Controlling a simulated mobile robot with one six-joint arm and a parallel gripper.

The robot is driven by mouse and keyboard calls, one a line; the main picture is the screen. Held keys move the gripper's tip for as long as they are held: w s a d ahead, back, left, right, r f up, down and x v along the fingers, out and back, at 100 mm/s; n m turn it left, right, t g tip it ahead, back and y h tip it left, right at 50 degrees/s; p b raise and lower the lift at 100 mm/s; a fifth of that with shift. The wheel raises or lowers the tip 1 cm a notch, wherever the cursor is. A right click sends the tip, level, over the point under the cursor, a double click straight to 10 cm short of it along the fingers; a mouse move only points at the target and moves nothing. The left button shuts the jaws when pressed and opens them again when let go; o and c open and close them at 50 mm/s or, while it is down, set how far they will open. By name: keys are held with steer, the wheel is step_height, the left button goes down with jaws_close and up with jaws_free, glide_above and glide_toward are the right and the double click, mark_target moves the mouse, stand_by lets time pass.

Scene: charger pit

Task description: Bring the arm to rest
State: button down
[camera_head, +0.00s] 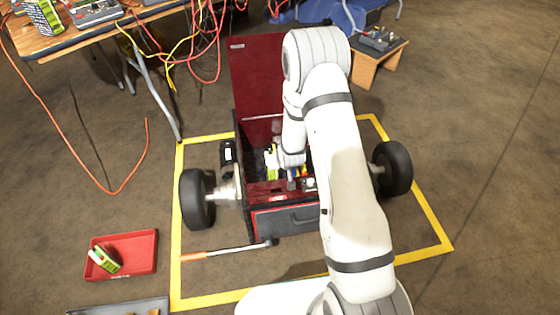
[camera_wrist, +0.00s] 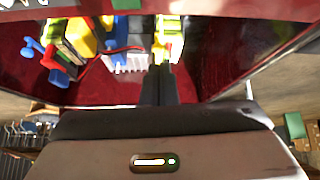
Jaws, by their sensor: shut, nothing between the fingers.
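My white arm reaches from the bottom right over an open red tool chest (camera_head: 268,80). In the wrist view my gripper (camera_wrist: 159,74) is shut, its dark fingers together and empty. The fingers point over the chest's dark red interior (camera_wrist: 210,65). Ahead of them are a yellow-green item (camera_wrist: 170,45), a white comb-like piece (camera_wrist: 125,62) and blue and yellow pieces (camera_wrist: 58,58). I cannot tell whether the fingertips touch any of these. In the head view my arm hides part of the chest and the fingertips.
Black wheels (camera_head: 196,199) flank the chest inside a yellow floor outline (camera_head: 176,235). An orange-handled tool (camera_head: 225,252) lies in front. A red tray (camera_head: 142,258) holds a green-and-white block (camera_head: 104,260). A cable-strewn table (camera_head: 75,42) stands upper left, a small wooden stand (camera_head: 374,68) upper right. Floor at right is clear.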

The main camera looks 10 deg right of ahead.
steer(key=shift+v, duration=0.85)
steer(key=s+d+r+g+p, duration=0.15)
steer(key=r+p, duration=0.35)
steer(key=r, duration=0.6)
steer(key=s+r+p, duration=0.3)
steer(key=r+p, duration=0.2)
steer(key=r, duration=0.7)
steer(key=s+d+r+p, duration=0.1)
steer(key=s+r+p, duration=0.3)
steer(key=r, duration=0.7)
steer(key=s+d+r+m+g+p, duration=0.1)
steer(key=s+r+p, duration=0.7)
steer(key=s+r, duration=0.3)
steer(key=s+d+r+g+p, duration=0.2)
steer(key=s+r+p, duration=0.6)
steer(key=r, duration=1.1)
steer(key=s, duration=0.3)
steer(key=shift+r+m+h+p, duration=0.15)
steer(key=shift+m+h+p, duration=0.25)
steer(key=shift+w, duration=0.1)
